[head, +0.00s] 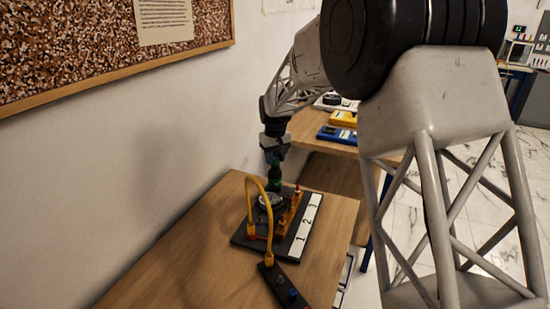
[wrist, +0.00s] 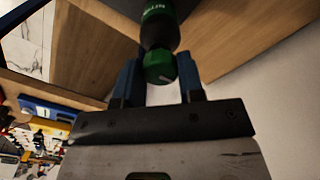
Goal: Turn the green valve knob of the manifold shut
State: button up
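My gripper (head: 274,160) points down over the rig at the back of the wooden table. In the wrist view its two blue fingers (wrist: 161,78) stand close against both sides of a green cap (wrist: 158,66) with a small white line on it. The cap tops a green-and-black lettered piece (wrist: 159,25); it also shows in the head view (head: 275,183), above a round gauge (head: 270,201). A dark manifold block (head: 268,278) with small coloured knobs, one blue (head: 292,295), lies at the front. I cannot make out a green knob on it.
A yellow hose (head: 249,195) arches from the block over the black base plate (head: 243,240). An orange fitting (head: 287,217) and a white strip numbered 1, 2, 3 (head: 307,222) are beside the gauge. The table (head: 170,255) is clear on the left, up to the wall.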

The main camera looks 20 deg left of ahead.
jog(key=shift+c, duration=1.3)
jog(key=shift+m, duration=0.5)
jog(key=m, duration=0.3)
jog(key=shift+m, duration=0.3)
jog(key=m, duration=1.3)
jog(key=shift+m, duration=0.3)
